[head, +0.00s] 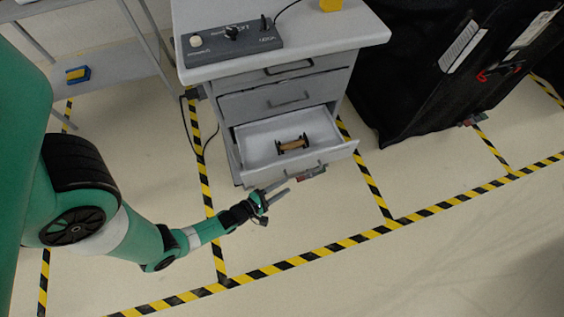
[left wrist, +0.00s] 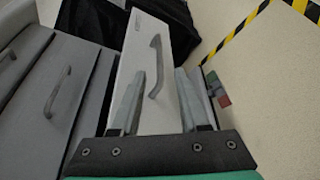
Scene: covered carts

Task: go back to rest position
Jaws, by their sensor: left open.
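My left gripper (head: 284,187) is open and empty, just in front of the lowest drawer of a grey cabinet. That drawer (head: 345,151) is pulled out, and a brown spool-like object with dark ends (head: 292,145) lies in it. In the left wrist view my open left gripper (left wrist: 160,80) points at the drawer's pale front (left wrist: 138,65). The drawer's grey handle (left wrist: 155,66) appears between the two fingers there; I cannot tell how far apart they are in depth. My right gripper is in neither view.
The cabinet top (head: 330,35) carries a dark control box (head: 232,45) and a yellow object (head: 331,5). A black covered cart (head: 400,95) stands at the right. A shelf cart (head: 100,55) with a blue-yellow item (head: 77,74) is at upper left. The taped floor in front is clear.

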